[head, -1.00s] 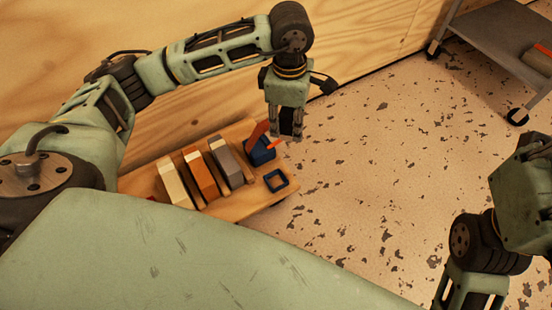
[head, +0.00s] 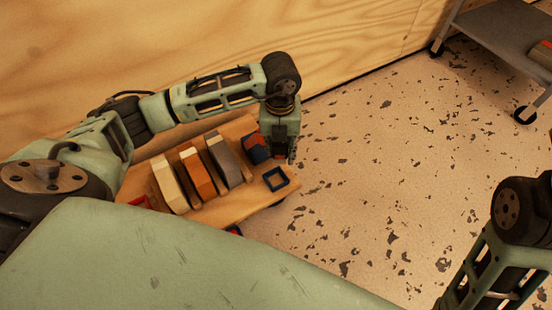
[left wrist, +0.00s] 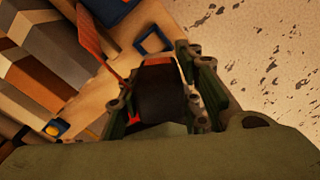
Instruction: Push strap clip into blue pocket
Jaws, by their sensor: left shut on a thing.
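My left gripper (head: 285,158) points down at the right end of the wooden board, beside a blue holder (head: 256,149) with an orange strap. In the left wrist view its fingers (left wrist: 160,72) are shut on a dark piece with an orange-red edge (left wrist: 158,61), which I take for the strap clip; the gripper mostly hides it. The orange strap (left wrist: 90,38) stands left of the fingers there. A small square blue pocket (head: 277,179) lies open on the board; it also shows beyond the fingers in the left wrist view (left wrist: 153,40). My right gripper is out of view.
Cream (head: 170,186), orange (head: 197,173) and grey (head: 224,160) blocks stand in a row on the wooden board (head: 235,206). A plywood wall (head: 200,50) rises behind. A grey cart (head: 500,30) stands at the far right. The speckled floor right of the board is clear.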

